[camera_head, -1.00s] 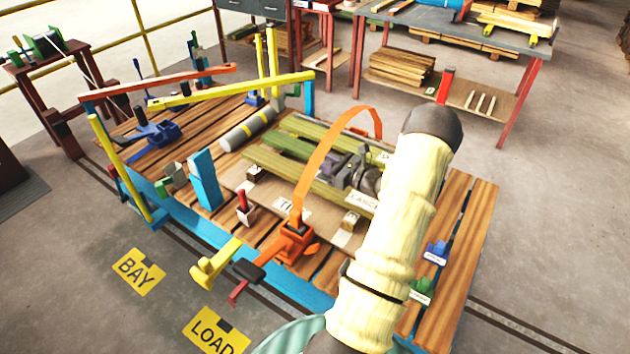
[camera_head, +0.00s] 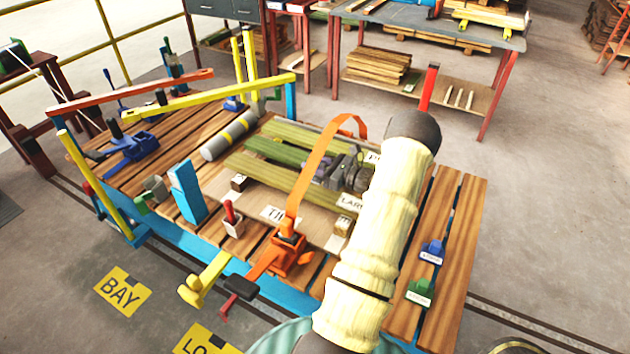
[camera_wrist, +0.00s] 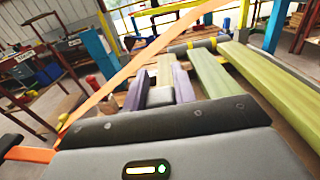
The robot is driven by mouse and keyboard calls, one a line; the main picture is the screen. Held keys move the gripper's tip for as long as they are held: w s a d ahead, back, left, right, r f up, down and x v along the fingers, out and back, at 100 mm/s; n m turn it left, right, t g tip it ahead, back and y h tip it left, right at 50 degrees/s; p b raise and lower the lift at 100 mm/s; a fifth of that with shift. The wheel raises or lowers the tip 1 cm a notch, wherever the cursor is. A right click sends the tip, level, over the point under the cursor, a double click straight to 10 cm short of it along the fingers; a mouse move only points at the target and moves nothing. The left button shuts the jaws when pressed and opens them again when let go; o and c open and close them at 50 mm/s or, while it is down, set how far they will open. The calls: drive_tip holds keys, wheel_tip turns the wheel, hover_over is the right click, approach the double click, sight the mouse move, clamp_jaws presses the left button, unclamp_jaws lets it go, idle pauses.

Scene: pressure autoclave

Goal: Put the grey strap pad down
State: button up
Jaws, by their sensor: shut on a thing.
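My gripper (camera_head: 333,170) is low over the green planks (camera_head: 290,178), just right of the orange strap (camera_head: 318,172) that arches over them. In the wrist view two purple-sided fingers (camera_wrist: 160,88) stand close together around a small grey piece, seemingly the grey strap pad (camera_wrist: 160,97). Most of the pad is hidden by the fingers and gripper body, and I cannot tell whether it touches the planks. The strap runs down to an orange ratchet (camera_head: 290,255) at the bench's front edge. In the wrist view the strap (camera_wrist: 125,82) crosses on the left.
A grey roll (camera_head: 229,135) with a yellow band lies behind the planks. A blue post (camera_head: 187,192) and a yellow bar (camera_head: 210,98) stand left. Small blue (camera_head: 432,251) and green (camera_head: 420,291) pieces sit on the bench's right side, where slats are otherwise clear.

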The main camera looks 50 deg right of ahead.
drive_tip(key=shift+f, duration=1.1)
drive_tip(key=shift+f, duration=1.85)
drive_tip(key=shift+f, duration=0.2)
drive_tip(key=o, duration=1)
drive_tip(key=shift+r, duration=0.1)
